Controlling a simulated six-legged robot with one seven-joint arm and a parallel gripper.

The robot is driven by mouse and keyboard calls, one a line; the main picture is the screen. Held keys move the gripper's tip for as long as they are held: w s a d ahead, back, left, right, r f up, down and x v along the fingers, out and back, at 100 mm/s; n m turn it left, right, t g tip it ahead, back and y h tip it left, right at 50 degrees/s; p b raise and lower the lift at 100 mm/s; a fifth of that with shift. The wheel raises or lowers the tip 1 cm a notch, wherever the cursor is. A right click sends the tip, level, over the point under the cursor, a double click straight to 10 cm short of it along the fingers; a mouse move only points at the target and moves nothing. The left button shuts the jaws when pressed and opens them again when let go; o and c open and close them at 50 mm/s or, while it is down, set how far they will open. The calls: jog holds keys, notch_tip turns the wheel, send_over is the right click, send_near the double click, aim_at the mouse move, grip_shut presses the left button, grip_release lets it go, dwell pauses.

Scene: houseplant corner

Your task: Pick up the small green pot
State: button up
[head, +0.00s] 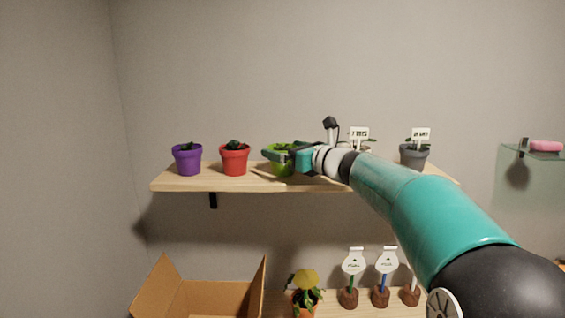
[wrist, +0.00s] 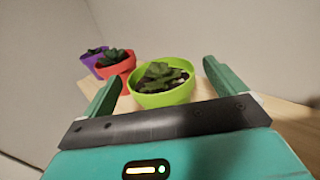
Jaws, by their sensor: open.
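The small green pot (head: 283,169) stands on the wooden wall shelf, partly hidden behind my gripper in the head view. In the wrist view the green pot (wrist: 165,97) shows bright lime walls, dark soil with pale bits and a small leafy plant. My gripper (wrist: 163,84) is open, with one finger on each side of the pot. The pot is seen between the fingers, and I cannot tell if either finger touches it. In the head view my gripper (head: 277,155) is at the height of the pot's upper part.
A red pot (head: 234,160) and a purple pot (head: 187,160) stand left on the shelf (head: 200,183). A grey pot (head: 413,156) with a label stands right. Below are an open cardboard box (head: 213,300), a yellow-topped plant (head: 305,282) and several labelled stakes. A glass shelf (head: 532,153) is far right.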

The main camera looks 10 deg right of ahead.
jog(key=c, duration=1.2)
